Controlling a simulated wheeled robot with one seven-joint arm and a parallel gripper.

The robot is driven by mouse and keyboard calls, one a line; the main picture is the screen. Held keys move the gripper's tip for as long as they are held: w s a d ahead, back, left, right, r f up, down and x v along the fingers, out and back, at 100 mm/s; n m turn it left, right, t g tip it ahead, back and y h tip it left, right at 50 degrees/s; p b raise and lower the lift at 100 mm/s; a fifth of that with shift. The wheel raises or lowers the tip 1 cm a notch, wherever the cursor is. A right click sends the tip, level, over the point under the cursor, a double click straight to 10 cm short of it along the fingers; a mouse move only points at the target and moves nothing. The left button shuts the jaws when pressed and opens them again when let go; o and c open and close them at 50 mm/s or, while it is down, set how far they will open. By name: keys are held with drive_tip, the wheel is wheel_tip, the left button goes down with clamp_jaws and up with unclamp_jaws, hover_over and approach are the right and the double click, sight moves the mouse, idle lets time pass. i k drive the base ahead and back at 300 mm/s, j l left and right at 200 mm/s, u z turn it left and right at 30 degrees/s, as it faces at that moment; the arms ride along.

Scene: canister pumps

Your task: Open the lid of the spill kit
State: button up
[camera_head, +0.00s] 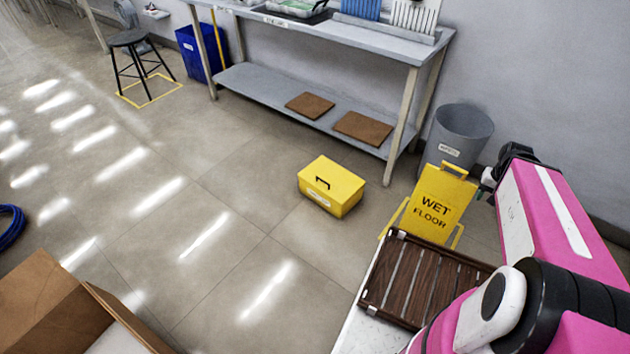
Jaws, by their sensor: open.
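The spill kit appears to be the yellow box (332,187) on the floor in the middle of the view. Its lid is shut, with a dark handle on the lid's left part and a white label on the front side. My pink and black arm (540,215) is at the right of the view, apart from the box. My gripper's fingers cannot be made out in this view. Nothing touches the box.
A yellow wet floor sign (436,203) stands to the right of the box, with a grey bin (461,136) behind it. A grey workbench (275,97) stands behind. A dark slatted rack (420,283) and cardboard box (45,310) are in front. Floor left of the kit is clear.

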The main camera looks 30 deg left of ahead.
sight(340, 184)
drive_tip(key=u, duration=1.4)
drive_tip(key=i+u, duration=0.15)
drive_tip(key=i, duration=0.25)
